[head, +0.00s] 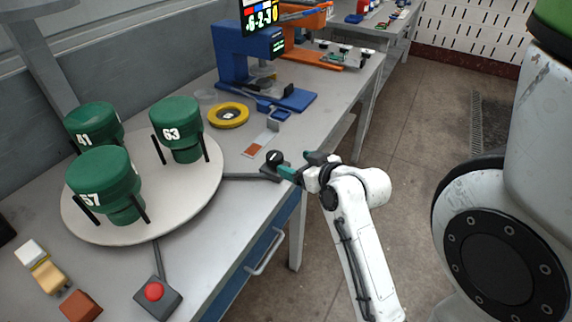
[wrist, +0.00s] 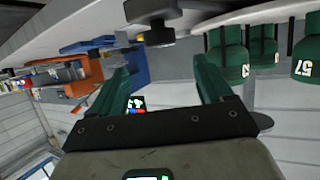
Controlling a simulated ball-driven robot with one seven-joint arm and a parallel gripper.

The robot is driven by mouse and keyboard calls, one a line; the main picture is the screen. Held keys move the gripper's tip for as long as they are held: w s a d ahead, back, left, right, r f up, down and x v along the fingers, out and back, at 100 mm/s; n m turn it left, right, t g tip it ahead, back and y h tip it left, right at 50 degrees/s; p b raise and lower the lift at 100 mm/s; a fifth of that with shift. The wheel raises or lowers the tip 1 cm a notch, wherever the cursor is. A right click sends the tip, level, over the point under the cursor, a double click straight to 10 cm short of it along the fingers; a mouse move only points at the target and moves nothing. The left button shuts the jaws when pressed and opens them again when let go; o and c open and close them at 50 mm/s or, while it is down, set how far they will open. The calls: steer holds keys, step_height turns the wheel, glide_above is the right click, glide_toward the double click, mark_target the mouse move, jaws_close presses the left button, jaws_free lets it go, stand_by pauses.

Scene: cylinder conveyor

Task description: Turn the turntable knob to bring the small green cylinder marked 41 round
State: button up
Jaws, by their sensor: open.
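The round turntable (head: 195,192) carries three green cylinders in black posts. The cylinder marked 41 (head: 93,122) stands at the back left, 63 (head: 178,125) at the back right and 57 (head: 104,172) in front. The black turntable knob (head: 274,158) sits at the table's edge, on an arm right of the turntable. My gripper (head: 294,163) is open and empty, its green fingers close to the knob. In the wrist view the knob (wrist: 155,22) lies beyond the fingertips, between their lines; contact is not visible. The 57 cylinder (wrist: 306,55) also shows there.
A red button box (head: 156,297) and small blocks (head: 45,272) lie at the front. A yellow ring (head: 229,115) and a blue press (head: 250,60) stand behind the knob. A drawer handle (head: 265,252) sticks out below the table's edge.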

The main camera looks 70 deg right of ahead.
mark_target(275, 156)
steer(key=x, duration=1.1)
steer(key=shift+c, duration=0.4)
steer(key=c, duration=0.9)
steer(key=shift+r, duration=0.15)
